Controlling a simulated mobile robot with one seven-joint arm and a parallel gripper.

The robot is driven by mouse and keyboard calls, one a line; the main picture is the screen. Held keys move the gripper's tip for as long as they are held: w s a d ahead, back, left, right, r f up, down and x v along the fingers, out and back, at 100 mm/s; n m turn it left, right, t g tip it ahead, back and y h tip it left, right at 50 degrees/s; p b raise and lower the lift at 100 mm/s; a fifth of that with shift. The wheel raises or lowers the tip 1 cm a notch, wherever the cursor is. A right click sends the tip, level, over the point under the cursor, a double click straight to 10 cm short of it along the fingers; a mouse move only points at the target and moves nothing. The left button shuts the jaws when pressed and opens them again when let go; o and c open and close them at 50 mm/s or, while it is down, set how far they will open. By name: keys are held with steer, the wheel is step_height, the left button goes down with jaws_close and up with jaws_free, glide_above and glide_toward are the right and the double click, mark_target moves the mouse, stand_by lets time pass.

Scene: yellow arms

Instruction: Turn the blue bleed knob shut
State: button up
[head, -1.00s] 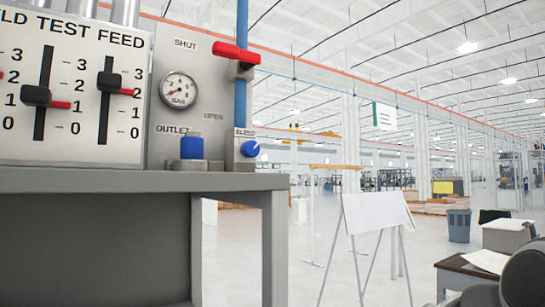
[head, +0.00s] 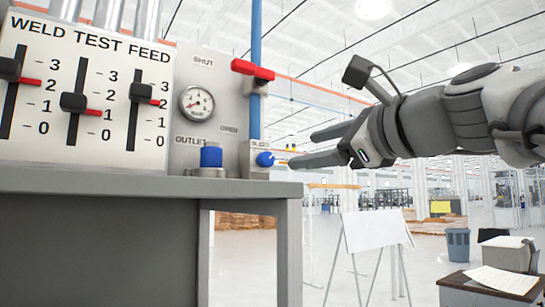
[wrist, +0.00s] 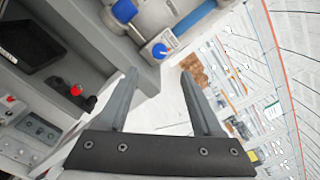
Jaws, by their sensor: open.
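The blue bleed knob (head: 265,159) sits on a grey block at the right end of the panel, under a BLEED label. It also shows in the wrist view (wrist: 159,51), with a pale pointer mark beside it. My gripper (head: 302,150) is open and empty, just right of the knob and apart from it. In the wrist view my gripper's fingers (wrist: 159,73) are spread, with the knob just beyond the gap between their tips. How far the knob is turned is too small to tell.
A red lever (head: 252,70) on a blue pipe is above the knob. A blue outlet cap (head: 211,155), gauge (head: 197,103) and slider panel (head: 85,90) are to the left. The grey bench (head: 150,184) lies below. Open floor and a white board stand (head: 375,230) are to the right.

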mark_target(268, 159)
steer(key=p+x, duration=0.2)
steer(key=x, duration=1)
steer(key=shift+s, duration=0.1)
jaws_close()
